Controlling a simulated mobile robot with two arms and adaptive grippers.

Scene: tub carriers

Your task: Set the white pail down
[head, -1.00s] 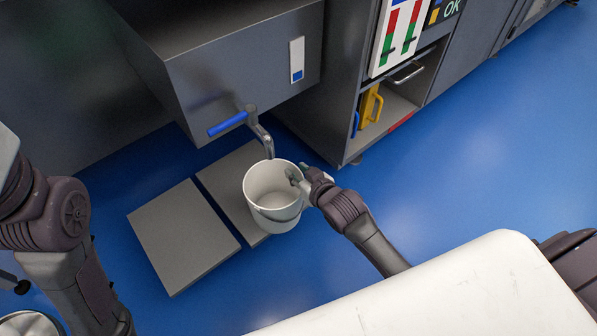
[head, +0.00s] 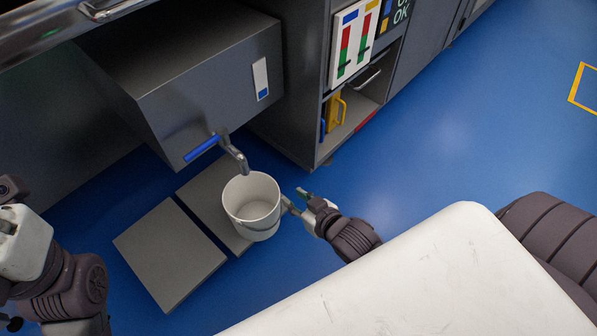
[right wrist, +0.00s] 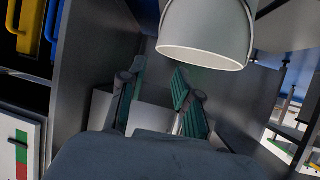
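The white pail (head: 252,205) is upright and looks empty inside. It appears to stand on the right-hand grey slab (head: 200,185), below the tap (head: 234,153); its base contact is partly hidden. My right gripper (head: 296,198) is open just right of the pail, with nothing between its fingers. In the right wrist view the spread teal fingers (right wrist: 156,85) are clear of the pail (right wrist: 206,30), whose wall fills the top. Of my left arm only links show at the left edge; its gripper is out of the picture.
A grey tank (head: 210,90) with a blue-handled tap overhangs the slabs. A second slab (head: 170,255) lies to the left. A cabinet (head: 290,100) with a shelf holding a yellow-handled item (head: 335,112) stands behind. Blue floor (head: 450,140) is free to the right.

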